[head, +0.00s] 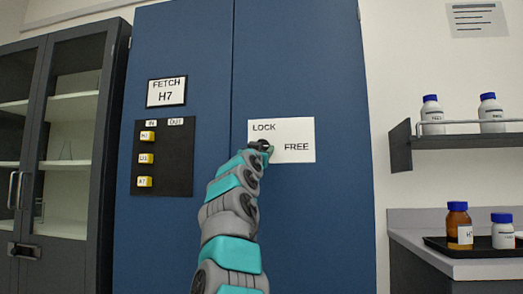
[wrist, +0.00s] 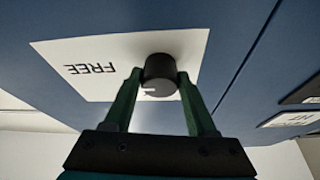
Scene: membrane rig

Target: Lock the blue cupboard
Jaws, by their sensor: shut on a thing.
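The tall blue cupboard (head: 300,60) stands straight ahead with its doors closed. On its right door a white plate (head: 304,127) reads LOCK at the upper left and FREE at the right. A black round knob (wrist: 160,70) sticks out of the plate in the wrist view, with a short white mark near its lower edge. My gripper (wrist: 160,80) is shut on the knob, one finger on each side. In the head view my gripper (head: 262,148) and arm hide most of the knob. Where the knob points is hard to tell.
A black panel (head: 164,182) with yellow tags and a FETCH H7 sign (head: 166,92) are on the left door. A grey glass cabinet (head: 62,130) stands left. At right are a shelf (head: 450,142) with bottles and a counter (head: 430,219) with a tray.

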